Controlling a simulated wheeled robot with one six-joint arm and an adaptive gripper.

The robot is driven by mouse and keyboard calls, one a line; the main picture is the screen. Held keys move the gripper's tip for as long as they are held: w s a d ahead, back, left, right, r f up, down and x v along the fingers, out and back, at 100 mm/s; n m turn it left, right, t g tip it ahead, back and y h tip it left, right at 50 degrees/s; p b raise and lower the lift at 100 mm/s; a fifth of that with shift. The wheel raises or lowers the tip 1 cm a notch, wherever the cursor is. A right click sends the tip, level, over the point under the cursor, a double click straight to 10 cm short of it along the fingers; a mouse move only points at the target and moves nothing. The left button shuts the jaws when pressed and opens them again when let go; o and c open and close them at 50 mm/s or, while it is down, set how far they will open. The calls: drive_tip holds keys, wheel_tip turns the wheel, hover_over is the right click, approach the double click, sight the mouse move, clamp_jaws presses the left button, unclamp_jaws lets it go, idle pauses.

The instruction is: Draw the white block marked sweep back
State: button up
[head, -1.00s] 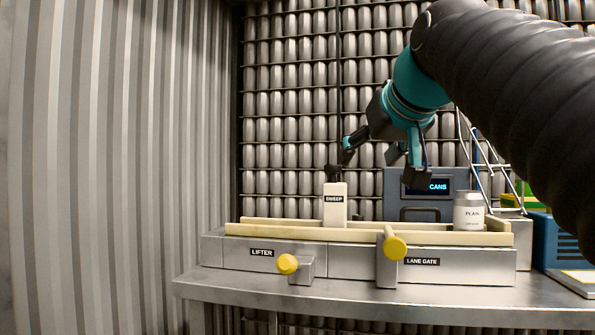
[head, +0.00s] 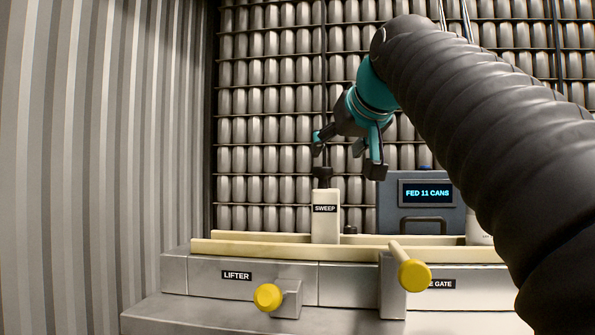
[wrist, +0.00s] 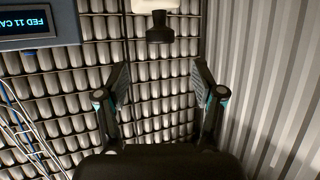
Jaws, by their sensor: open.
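In the wrist view, my gripper's two fingers (wrist: 160,80) are spread wide. The black knob (wrist: 159,30) shows beyond them at the top, apart from both, with a strip of the white block (wrist: 155,9) at the frame edge.
A blue-grey box (head: 430,220) with a display reading FED 11 CANS stands behind the lane. Yellow knobs mark the LIFTER (head: 267,297) and the lane gate (head: 414,276) at the front. My arm covers the right side, mostly hiding a can (head: 478,236). A corrugated wall (head: 90,160) is at left.

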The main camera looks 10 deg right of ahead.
sight(323, 168)
drive_tip(key=x, duration=0.9)
drive_tip(key=shift+w, duration=0.15)
clamp_jaws()
